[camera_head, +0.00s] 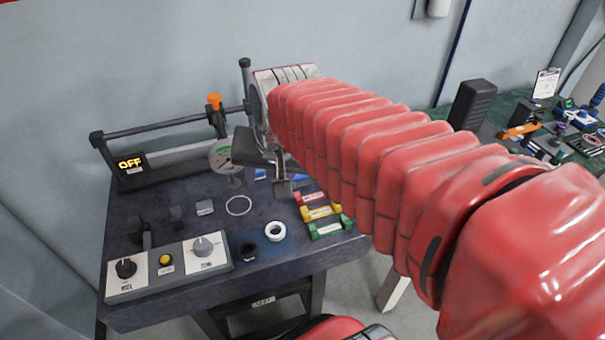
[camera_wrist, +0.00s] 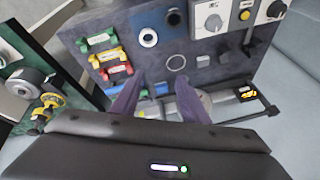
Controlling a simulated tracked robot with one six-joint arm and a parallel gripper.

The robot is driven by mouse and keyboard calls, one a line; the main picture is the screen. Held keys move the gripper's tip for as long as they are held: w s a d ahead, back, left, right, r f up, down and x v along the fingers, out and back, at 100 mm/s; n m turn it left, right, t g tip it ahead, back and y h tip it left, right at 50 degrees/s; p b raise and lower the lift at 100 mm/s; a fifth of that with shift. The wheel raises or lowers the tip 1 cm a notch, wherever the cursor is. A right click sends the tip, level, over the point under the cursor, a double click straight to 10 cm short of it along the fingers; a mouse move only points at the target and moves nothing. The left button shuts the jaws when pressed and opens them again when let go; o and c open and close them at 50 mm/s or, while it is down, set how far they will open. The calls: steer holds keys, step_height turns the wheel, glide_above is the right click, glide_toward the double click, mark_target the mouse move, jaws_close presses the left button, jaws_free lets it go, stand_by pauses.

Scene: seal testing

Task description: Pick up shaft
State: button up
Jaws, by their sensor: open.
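My gripper (camera_head: 266,168) is open above the back part of the dark workbench (camera_head: 190,255). In the wrist view, my gripper (camera_wrist: 160,84) shows two dark fingers spread apart, with nothing visibly held between them. I cannot clearly pick out the shaft. A pale cylindrical part (camera_wrist: 148,110) partly shows between the fingers in the wrist view, close to a blue piece (camera_wrist: 160,89). I cannot tell whether it is the shaft. My gripper and arm hide part of the bench's back right in the head view.
Red (camera_head: 311,197), yellow (camera_head: 320,212) and green (camera_head: 330,227) holders lie at the bench's right. A white ring (camera_head: 275,231) and a thin ring (camera_head: 239,205) lie left of them. Control panels (camera_head: 170,267) line the front. A rail with an OFF display (camera_head: 131,164) stands behind.

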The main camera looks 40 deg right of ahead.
steer(key=w+d+f+m+g, duration=0.1)
steer(key=w+d+f+m, duration=0.1)
steer(key=w+d+m, duration=0.3)
steer(key=w+d+f+m, duration=0.2)
steer(key=w+d+m, duration=0.3)
steer(key=d+m, duration=0.3)
steer(key=d, duration=0.4)
steer(key=shift+d+f+m+g, duration=0.25)
steer(key=shift+f+m+g, duration=0.05)
steer(key=shift+f+g, duration=0.1)
steer(key=x, duration=0.8)
steer(key=shift+f, duration=0.3)
steer(key=shift+w, duration=0.15)
steer(key=shift+x, duration=2.6)
steer(key=shift+c, duration=0.6)
